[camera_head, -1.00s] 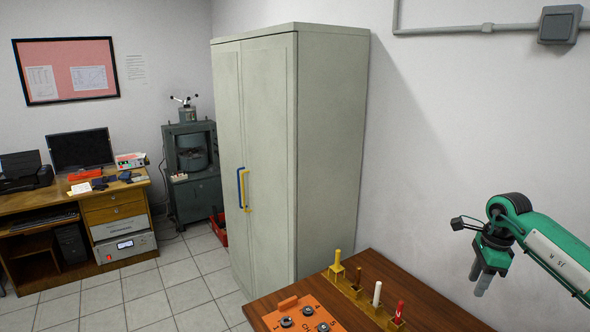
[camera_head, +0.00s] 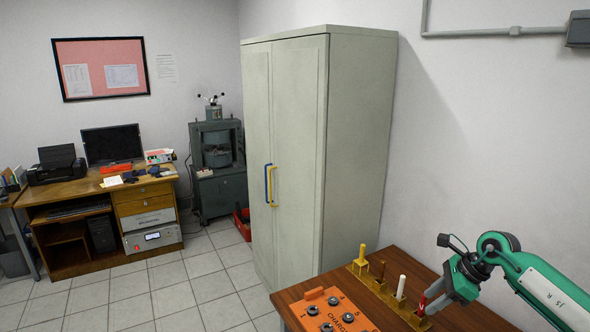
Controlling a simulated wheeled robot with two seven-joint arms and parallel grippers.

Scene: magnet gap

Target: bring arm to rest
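My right gripper (camera_head: 436,298) is low over the right end of the wooden table, its fingers pointing down and left. Its fingertips are at or just beside a red stick (camera_head: 422,302) in a yellow rack (camera_head: 390,295). I cannot tell whether the fingers touch or grip the stick; they overlap in this view. The rack also holds a white stick (camera_head: 401,286), a brown one (camera_head: 382,270) and a yellow one (camera_head: 362,255). My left gripper is out of view.
The wooden table (camera_head: 300,292) carries an orange panel (camera_head: 350,322) with round dark fittings. A tall grey cabinet (camera_head: 355,150) stands behind the table. A desk (camera_head: 80,195) and a grey machine (camera_head: 217,155) are at the left.

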